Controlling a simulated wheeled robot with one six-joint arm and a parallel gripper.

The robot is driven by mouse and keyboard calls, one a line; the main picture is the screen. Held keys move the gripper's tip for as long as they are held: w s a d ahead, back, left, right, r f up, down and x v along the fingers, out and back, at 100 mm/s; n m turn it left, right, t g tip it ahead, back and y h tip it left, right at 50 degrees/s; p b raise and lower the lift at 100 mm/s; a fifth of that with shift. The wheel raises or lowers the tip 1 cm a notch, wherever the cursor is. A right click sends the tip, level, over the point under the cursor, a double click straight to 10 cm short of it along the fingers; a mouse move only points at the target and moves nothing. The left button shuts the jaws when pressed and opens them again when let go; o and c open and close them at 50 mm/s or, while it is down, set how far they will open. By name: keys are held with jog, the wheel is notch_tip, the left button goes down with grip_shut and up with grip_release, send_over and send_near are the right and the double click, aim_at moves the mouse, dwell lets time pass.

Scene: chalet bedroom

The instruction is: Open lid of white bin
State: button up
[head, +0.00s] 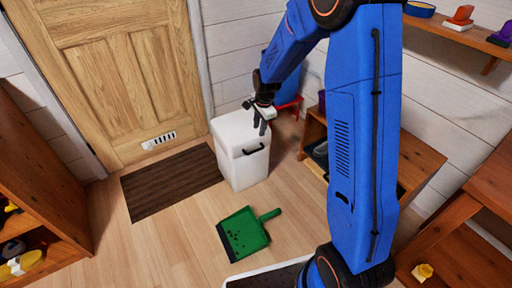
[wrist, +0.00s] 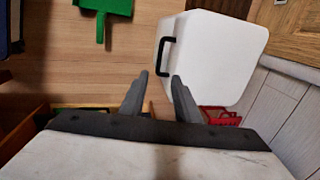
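The white bin (head: 240,155) stands upright on the floor by the wall, with a black handle (head: 254,150) on its front. Its lid (head: 238,128) looks shut. In the wrist view the bin (wrist: 215,55) is at the upper right, with the black handle (wrist: 166,56) on its left side. My gripper (head: 261,128) is above the right part of the bin in the head view. In the wrist view my gripper's fingers (wrist: 158,90) are apart with nothing between them. They appear near the bin's edge, but I cannot tell if they touch it.
A green dustpan (head: 243,233) with dark bits lies on the floor in front. A dark mat (head: 172,182) lies before the wooden door (head: 118,75). A wooden bench (head: 418,160) and a red object (head: 290,105) are right of the bin. Floor between mat and dustpan is clear.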

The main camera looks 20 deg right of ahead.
aim_at(256, 151)
jog(key=w+f, duration=0.1)
jog(key=f, duration=0.9)
jog(key=w+f, duration=0.1)
jog(key=f, duration=0.4)
jog(key=shift+w+a, duration=0.3)
jog(key=shift+a, duration=0.1)
grip_shut()
